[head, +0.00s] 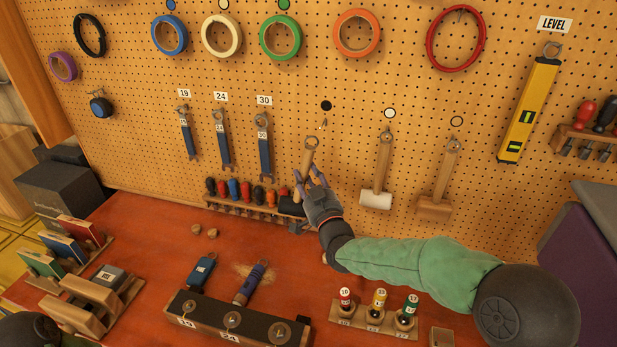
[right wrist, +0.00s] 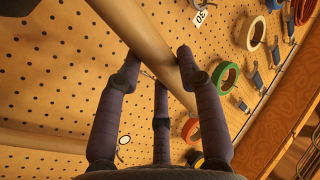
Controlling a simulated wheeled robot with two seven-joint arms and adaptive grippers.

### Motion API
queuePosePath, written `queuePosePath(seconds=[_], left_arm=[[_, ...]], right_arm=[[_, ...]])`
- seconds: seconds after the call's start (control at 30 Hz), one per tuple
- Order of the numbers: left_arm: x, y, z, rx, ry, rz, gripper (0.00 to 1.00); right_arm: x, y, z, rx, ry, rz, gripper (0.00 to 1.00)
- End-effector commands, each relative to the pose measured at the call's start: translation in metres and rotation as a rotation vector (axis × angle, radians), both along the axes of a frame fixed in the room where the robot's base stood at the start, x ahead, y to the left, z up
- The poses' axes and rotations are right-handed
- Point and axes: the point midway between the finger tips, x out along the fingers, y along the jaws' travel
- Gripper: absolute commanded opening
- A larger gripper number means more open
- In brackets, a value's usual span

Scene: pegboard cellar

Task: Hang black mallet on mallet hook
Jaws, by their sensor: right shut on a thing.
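The black mallet has a light wooden handle (head: 306,162) with a ring at its top end and a black head (head: 290,207) at the bottom. It is upright, slightly tilted. My right gripper (head: 312,184) is shut on the handle; the right wrist view shows its fingers (right wrist: 158,75) around the wooden shaft (right wrist: 155,45). The mallet hook (head: 323,125) is on the pegboard under a black round marker (head: 326,105). The ring shows just below and left of the hook, apart from it in the picture; the depth gap is unclear. My left gripper is not in view.
A white mallet (head: 376,200) and a wooden mallet (head: 435,206) hang to the right. Wrenches (head: 263,148) hang to the left. A screwdriver rack (head: 240,207) sits low on the board behind the black head. The red bench (head: 150,240) is below.

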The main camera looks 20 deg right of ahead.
Motion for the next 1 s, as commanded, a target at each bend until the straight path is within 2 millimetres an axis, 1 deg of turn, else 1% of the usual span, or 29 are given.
queuePosePath(seconds=[0.27, 1.0], left_arm=[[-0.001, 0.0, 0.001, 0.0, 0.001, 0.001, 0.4], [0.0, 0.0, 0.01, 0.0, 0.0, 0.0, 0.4]], right_arm=[[0.004, -0.004, 0.002, 0.0, -0.004, -0.002, 0.0], [0.033, -0.026, -0.001, 0.0, -0.004, -0.002, 0.0]])
